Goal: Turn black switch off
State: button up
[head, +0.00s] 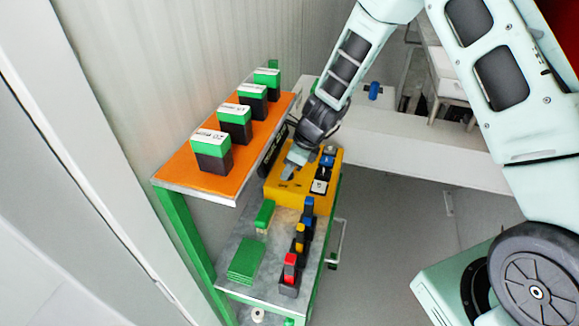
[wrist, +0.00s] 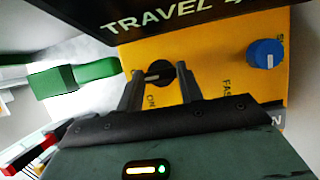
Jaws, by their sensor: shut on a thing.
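The black switch (wrist: 160,73) is a round knob with a pale pointer line on the yellow panel, between my gripper's fingers in the wrist view. The yellow control box (head: 281,191) stands on the cart's lower shelf. My gripper (head: 287,174) reaches down to the box from above and covers the switch in the head view. In the wrist view the fingers (wrist: 160,78) are shut on the knob, one on each side. Printed letters beside the knob are partly hidden by the fingers.
A blue knob (wrist: 265,53) sits to the right on the same panel. The orange upper shelf (head: 180,175) carries several green-and-black blocks, close to the left of my gripper. Red, yellow and blue pieces and green plates (head: 246,261) lie on the lower shelf in front.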

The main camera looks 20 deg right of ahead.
jog(key=o, duration=0.7)
jog(key=shift+r, duration=0.15)
jog(key=v, duration=1.7)
